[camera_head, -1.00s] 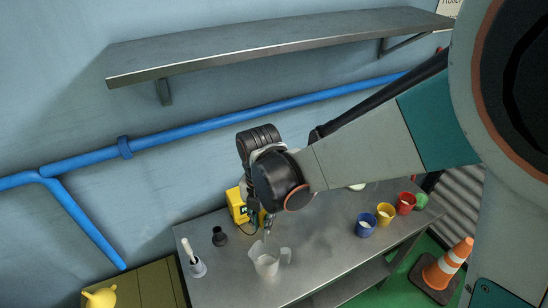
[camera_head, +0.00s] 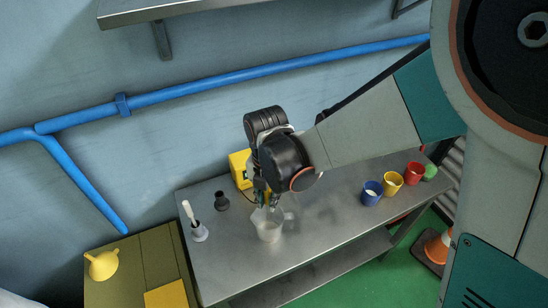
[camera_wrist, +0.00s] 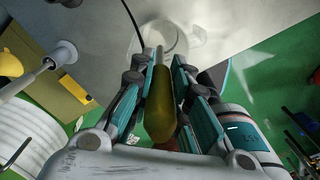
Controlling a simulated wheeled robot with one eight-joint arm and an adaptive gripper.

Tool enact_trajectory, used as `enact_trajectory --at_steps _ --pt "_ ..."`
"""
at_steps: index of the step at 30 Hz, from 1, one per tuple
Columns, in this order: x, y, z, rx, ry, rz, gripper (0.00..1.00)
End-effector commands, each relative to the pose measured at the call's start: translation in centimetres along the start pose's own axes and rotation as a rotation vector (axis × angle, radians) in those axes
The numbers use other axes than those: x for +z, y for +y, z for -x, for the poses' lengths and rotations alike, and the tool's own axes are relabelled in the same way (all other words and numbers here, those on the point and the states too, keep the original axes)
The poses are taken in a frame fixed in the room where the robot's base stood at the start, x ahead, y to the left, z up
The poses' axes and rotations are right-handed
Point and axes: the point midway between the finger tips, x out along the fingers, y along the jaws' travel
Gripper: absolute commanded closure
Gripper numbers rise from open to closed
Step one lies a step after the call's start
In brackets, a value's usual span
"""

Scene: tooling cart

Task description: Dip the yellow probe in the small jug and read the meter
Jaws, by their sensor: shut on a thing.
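The small jug (camera_head: 269,233), clear with a handle, stands on the metal table; its round rim also shows in the wrist view (camera_wrist: 181,36). My gripper (camera_head: 265,202) is directly over the jug. In the wrist view my gripper (camera_wrist: 160,68) is shut on the yellow probe (camera_wrist: 160,105), around its handle. The probe's thin grey tip points at the jug's opening and overlaps it; I cannot tell how deep it reaches. A black cable runs nearby. The yellow meter (camera_head: 238,168) stands behind my gripper, partly hidden; its display cannot be read.
Blue (camera_head: 371,193), yellow (camera_head: 392,185) and red (camera_head: 413,174) cups stand at the right. The table front is clear. A shelf (camera_head: 170,10) hangs above.

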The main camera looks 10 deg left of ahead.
Motion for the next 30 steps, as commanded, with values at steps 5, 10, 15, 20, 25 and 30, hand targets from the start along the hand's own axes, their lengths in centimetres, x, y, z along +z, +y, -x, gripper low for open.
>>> enact_trajectory --at_steps 5,10,15,20,25,30 --pt "0.0 0.0 -2.0 0.000 0.000 0.000 1.00" --pt "0.0 0.0 -3.5 0.000 0.000 0.000 1.00" --pt "0.0 0.0 -5.1 0.000 0.000 0.000 1.00" --pt "0.0 0.0 -6.5 0.000 0.000 0.000 1.00" --pt "0.0 0.0 -7.9 0.000 0.000 0.000 1.00" --pt "0.0 0.0 -8.6 0.000 0.000 0.000 1.00"
